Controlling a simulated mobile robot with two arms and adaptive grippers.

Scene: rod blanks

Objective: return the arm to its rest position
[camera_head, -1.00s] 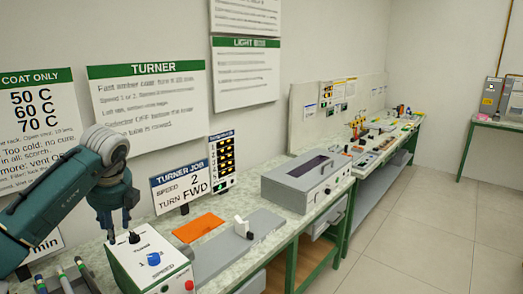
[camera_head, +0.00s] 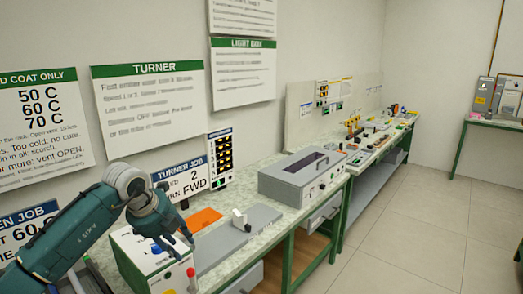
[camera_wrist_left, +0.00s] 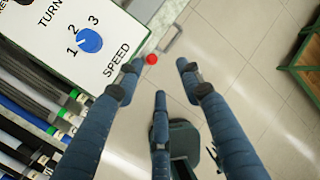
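My left gripper (camera_head: 184,238) is in front of the white turner control box (camera_head: 133,270), its fingers pointing right and down. The box's blue speed knob (camera_wrist_left: 90,40), with marks 1, 2 and 3, shows there at upper left, clear of the fingers. The red button (camera_wrist_left: 151,59) shows close to the fingertips in that view; whether they touch cannot be told. My right gripper is not in view.
Rods with coloured bands (camera_wrist_left: 30,120) lie left in the wrist view. Open floor (camera_head: 430,215) lies right.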

